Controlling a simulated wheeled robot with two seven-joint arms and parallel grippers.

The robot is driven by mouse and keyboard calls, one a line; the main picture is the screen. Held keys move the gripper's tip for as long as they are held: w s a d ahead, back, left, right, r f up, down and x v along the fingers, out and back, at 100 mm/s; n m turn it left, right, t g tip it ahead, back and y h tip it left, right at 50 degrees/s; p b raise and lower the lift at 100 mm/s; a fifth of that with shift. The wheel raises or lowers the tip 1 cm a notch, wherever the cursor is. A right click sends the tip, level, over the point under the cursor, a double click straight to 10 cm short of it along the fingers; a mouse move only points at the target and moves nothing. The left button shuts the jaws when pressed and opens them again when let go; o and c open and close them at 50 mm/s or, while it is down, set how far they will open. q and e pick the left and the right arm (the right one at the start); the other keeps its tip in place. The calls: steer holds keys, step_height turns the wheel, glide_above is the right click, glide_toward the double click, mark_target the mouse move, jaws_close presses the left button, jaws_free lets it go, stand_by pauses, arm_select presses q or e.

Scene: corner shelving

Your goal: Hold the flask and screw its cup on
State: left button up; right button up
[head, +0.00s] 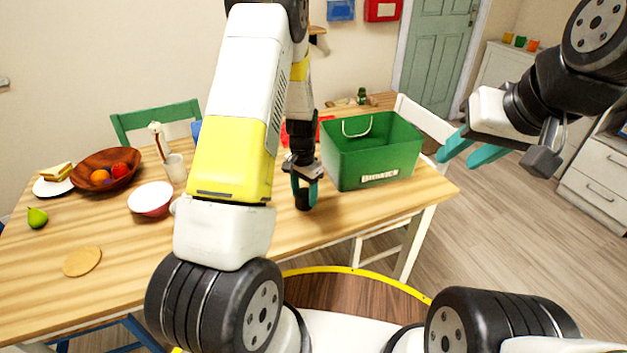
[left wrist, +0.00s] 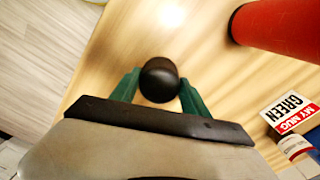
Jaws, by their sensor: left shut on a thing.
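My left gripper (head: 305,184) points down over the table, left of the green box, shut on a dark, rounded thing (head: 303,201). In the left wrist view the black round thing (left wrist: 159,80) sits between the teal fingers; I cannot tell whether it is the cup or part of the flask. A red cylinder (left wrist: 285,28), possibly the flask, shows at the top right of that view, apart from the fingers. Something red (head: 326,127) is mostly hidden behind my left arm in the head view. My right gripper (head: 469,152) is open and empty, raised right of the table.
The green box (head: 375,165) stands at the table's right end. A printed carton (left wrist: 287,112) lies near the red cylinder. A wooden fruit bowl (head: 84,178), a red-and-white bowl (head: 151,201), a pear (head: 37,218) and a round mat (head: 82,261) are on the left. The front middle is clear.

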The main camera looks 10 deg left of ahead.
arm_select(q)
steer(key=s+r, duration=0.2)
steer(key=s, duration=1.4)
steer(key=shift+d+r, duration=0.3)
steer(key=shift+d, duration=0.15)
steer(key=shift+w, duration=0.1)
steer(key=w+r+n, duration=0.5)
steer(key=w+n, duration=0.1)
steer(key=w, duration=0.4)
steer(key=shift+w, duration=0.4)
steer(key=shift+s, duration=0.1)
